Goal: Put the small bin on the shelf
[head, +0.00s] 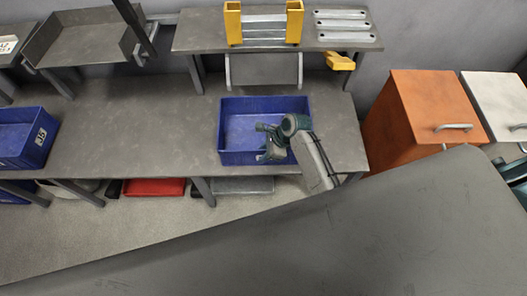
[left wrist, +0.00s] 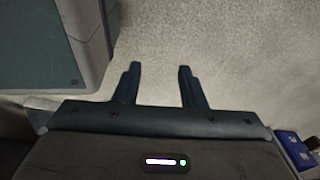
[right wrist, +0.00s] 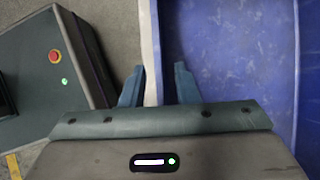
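A blue bin (head: 231,155) sits on the grey workbench, empty as far as I see. My right gripper (head: 264,148) is over the bin's front wall. In the right wrist view my right gripper (right wrist: 159,88) is open, and the bin's pale rim (right wrist: 150,45) runs between its fingers, nearer the left one. I cannot tell how deep the fingers reach. A raised grey shelf (head: 200,33) stands at the back of the bench. My left gripper (left wrist: 158,85) is open and empty above the floor, and is not in the head view.
A yellow rack (head: 233,22) and metal brackets (head: 342,24) occupy the shelf's middle and right; its left end is bare. Another blue bin (head: 20,155) stands at the bench's left. An orange cabinet (head: 410,120) stands right. The bench (head: 130,130) between the bins is clear.

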